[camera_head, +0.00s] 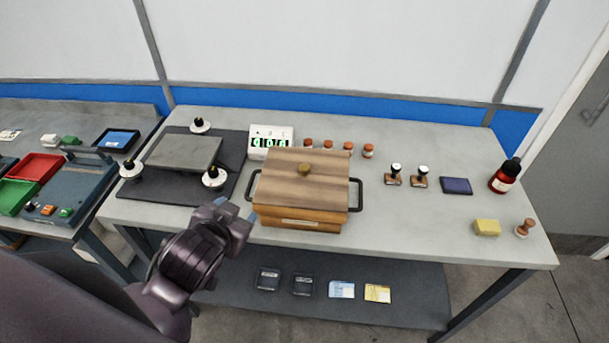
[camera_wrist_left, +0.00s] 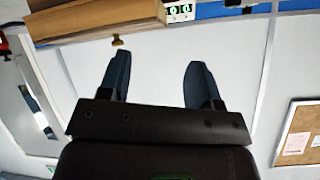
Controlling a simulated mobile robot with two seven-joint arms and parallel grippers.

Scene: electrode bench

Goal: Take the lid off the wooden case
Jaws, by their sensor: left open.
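The wooden case (camera_head: 290,222) stands on the grey bench, with a dark handle on each side. Its brown wood-grained lid (camera_head: 315,180) sits on top, with a small brass knob (camera_head: 305,169) near the middle. My left gripper (camera_head: 236,209) is open and empty, in front of the case's left corner, apart from it. In the left wrist view the picture looks upside down; the lid (camera_wrist_left: 95,18) and its knob (camera_wrist_left: 118,41) show at the top, beyond the open fingers (camera_wrist_left: 157,62). My right gripper is not in view.
Left of the case, a dark mat (camera_head: 160,191) bears a grey slab (camera_head: 183,153) and several white-based knobs. A digital display (camera_head: 271,142) and several small jars stand behind. Stamps, an ink pad (camera_head: 456,186) and a red bottle (camera_head: 506,177) stand right. Bench between is clear.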

